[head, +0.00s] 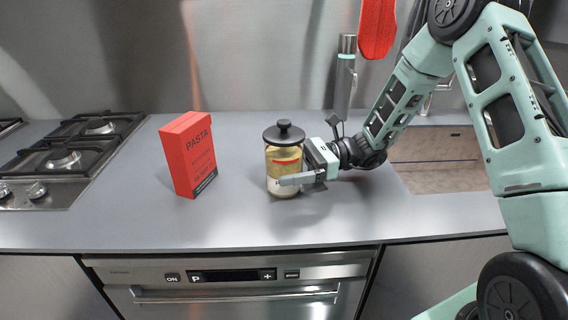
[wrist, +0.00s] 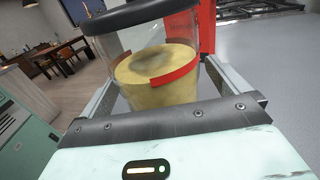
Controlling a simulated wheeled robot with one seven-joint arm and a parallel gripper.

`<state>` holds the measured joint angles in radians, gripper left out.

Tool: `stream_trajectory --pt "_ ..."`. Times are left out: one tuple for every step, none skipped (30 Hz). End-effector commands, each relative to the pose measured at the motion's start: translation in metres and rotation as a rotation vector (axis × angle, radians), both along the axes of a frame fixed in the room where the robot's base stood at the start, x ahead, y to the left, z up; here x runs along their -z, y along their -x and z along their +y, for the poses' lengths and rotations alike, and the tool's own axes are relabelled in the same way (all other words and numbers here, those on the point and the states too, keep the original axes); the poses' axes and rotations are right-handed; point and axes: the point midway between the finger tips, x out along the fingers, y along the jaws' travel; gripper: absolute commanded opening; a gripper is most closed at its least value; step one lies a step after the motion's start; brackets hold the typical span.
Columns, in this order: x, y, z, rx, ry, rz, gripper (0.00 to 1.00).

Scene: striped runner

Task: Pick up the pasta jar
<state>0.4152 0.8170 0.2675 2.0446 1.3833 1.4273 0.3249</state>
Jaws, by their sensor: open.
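The pasta jar (head: 284,160) is a clear jar with a black knobbed lid, yellow contents and a red band. It stands upright on the grey counter. My gripper (head: 290,174) reaches in from the right at the jar's height, with one finger passing in front of the jar. The jar also fills the middle of the wrist view (wrist: 160,85), between the two fingers of my open gripper (wrist: 165,95). The far finger is mostly hidden behind the jar in the head view. I cannot tell whether either finger touches the glass.
A red pasta box (head: 189,155) stands left of the jar, with a clear gap between them. A gas hob (head: 68,158) is at the far left. The counter in front is clear.

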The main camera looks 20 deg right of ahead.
Motion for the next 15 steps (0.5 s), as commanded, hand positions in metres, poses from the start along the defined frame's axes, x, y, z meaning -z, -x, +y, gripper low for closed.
stream_trajectory --pt "0.0001 0.0000 -0.0001 0.000 0.000 0.000 1.00" --pt "0.0001 0.0000 -0.0002 0.000 0.000 0.000 1.00" --pt "0.0001 0.0000 -0.0002 0.000 0.000 0.000 0.92" --pt "0.0001 0.0000 -0.0002 0.000 0.000 0.000 0.83" --pt "0.0001 0.0000 -0.0003 0.000 0.000 0.000 0.75" --pt "0.0001 0.0000 -0.0003 0.000 0.000 0.000 0.64" --pt "0.0001 0.0000 -0.0003 0.000 0.000 0.000 0.56" --pt "0.0001 0.0000 -0.0003 0.000 0.000 0.000 0.47" --pt "0.0000 0.0000 -0.0003 0.000 0.000 0.000 0.36" --pt "-0.0012 -0.0001 -0.0001 -0.001 -0.002 -0.001 0.31" --pt "-0.0012 -0.0001 -0.0001 -0.001 -0.002 -0.002 0.31" --pt "-0.0012 -0.0002 -0.0001 -0.001 -0.002 -0.002 0.31" --pt "-0.0012 -0.0001 -0.0001 -0.001 -0.002 -0.002 0.31" --pt "-0.0012 -0.0002 -0.0002 0.000 -0.002 -0.001 0.31" --pt "-0.0013 -0.0002 -0.0002 -0.001 -0.002 -0.002 0.31"
